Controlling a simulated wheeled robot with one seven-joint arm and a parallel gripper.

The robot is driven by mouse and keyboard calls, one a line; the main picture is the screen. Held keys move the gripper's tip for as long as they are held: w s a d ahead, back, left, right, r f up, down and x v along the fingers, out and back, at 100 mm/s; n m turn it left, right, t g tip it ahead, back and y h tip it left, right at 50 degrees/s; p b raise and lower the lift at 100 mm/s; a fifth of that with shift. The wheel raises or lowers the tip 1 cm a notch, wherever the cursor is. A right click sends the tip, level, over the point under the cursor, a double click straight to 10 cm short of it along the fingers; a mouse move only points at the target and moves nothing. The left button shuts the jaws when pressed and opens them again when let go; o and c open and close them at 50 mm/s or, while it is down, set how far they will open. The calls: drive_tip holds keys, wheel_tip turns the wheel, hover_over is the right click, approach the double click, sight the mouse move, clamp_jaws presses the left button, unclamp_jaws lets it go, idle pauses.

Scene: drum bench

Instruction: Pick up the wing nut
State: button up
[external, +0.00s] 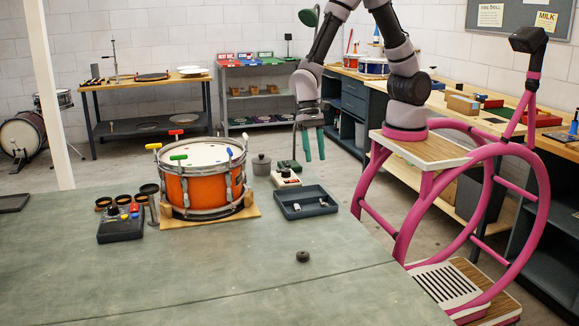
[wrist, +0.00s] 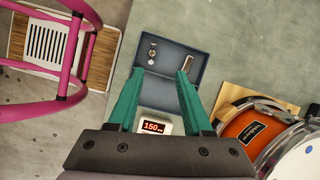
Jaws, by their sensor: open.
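A dark blue-grey tray (external: 321,212) lies near the bench's far right edge, and it shows in the wrist view (wrist: 165,76). Two small metallic pieces are in it. One, on the tray's left in the wrist view, is a slim piece with a rounded part (wrist: 152,49); the other is a short bar-like piece (wrist: 184,62). Both are too small to say surely which is the wing nut. My gripper (external: 314,158) is open and empty, pointing down above and behind the tray. In the wrist view my gripper (wrist: 158,80) has its teal fingers on either side of the tray's near part.
An orange drum (external: 196,189) on a wooden board stands left of the tray. A white box with a "150" display (wrist: 156,126) sits beside the tray. A black round piece (external: 302,256) lies on the bench (external: 200,290), whose front is mostly clear.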

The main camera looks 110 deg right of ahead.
drive_tip(key=m, duration=0.1)
approach(323, 200)
drive_tip(key=shift+w+a+f+g, duration=0.15)
drive_tip(key=shift+w+a+f, duration=0.05)
drive_tip(key=shift+f, duration=0.35)
drive_tip(key=shift+w+a+f+g, duration=0.15)
drive_tip(key=shift+a+f, duration=0.05)
drive_tip(key=shift+f, duration=0.35)
drive_tip(key=shift+s+x, duration=0.15)
drive_tip(key=shift+x, duration=1.4)
drive_tip(key=shift+s+x, duration=0.1)
drive_tip(key=shift+x, duration=1.45)
drive_tip(key=shift+c, duration=0.3)
clamp_jaws()
